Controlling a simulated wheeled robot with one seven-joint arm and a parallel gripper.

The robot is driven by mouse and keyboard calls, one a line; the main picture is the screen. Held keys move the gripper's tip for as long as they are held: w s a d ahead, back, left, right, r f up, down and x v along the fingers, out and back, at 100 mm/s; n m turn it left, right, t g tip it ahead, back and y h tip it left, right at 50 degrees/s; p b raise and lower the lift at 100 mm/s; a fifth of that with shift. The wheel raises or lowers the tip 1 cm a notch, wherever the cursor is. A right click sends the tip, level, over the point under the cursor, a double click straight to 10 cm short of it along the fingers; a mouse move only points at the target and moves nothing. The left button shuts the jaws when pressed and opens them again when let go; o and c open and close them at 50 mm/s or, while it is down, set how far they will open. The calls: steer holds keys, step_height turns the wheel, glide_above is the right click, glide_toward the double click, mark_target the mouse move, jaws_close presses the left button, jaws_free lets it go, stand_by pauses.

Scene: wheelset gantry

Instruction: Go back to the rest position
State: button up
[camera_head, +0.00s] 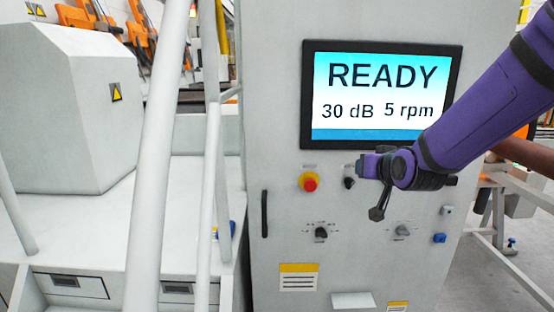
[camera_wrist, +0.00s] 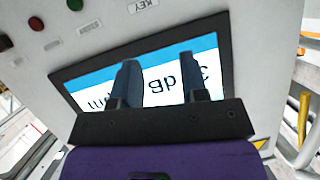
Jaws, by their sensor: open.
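My gripper (camera_wrist: 158,82) shows in the wrist view with its two dark fingers apart and nothing between them. The fingers stand in front of the control cabinet's screen (camera_wrist: 75,95), which appears upside down there. In the head view my purple arm reaches in from the upper right, and my gripper (camera_head: 378,203) is in front of the panel, below the screen (camera_head: 382,100). The screen reads READY, 30 dB and 5 rpm. The fingertips are hard to make out in the head view, and I cannot tell their distance from the panel.
The cabinet (camera_head: 270,150) carries a red emergency button (camera_head: 309,182), a dark switch (camera_head: 349,182), a left knob (camera_head: 321,233), a right knob (camera_head: 402,230) and a blue button (camera_head: 439,238). White rails (camera_head: 155,160) stand at the left. A white frame (camera_head: 500,225) stands right of the cabinet.

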steer(key=s+d+r+g, duration=0.2)
steer(key=s, duration=0.8)
steer(key=s+d+r+g+h, duration=0.1)
steer(key=s+d+g, duration=0.2)
steer(key=s, duration=0.8)
steer(key=s+d+r+g, duration=0.2)
steer(key=s+d+g, duration=0.1)
steer(key=s, duration=0.7)
steer(key=shift+s+r+h, duration=0.3)
steer(key=shift+s, duration=0.05)
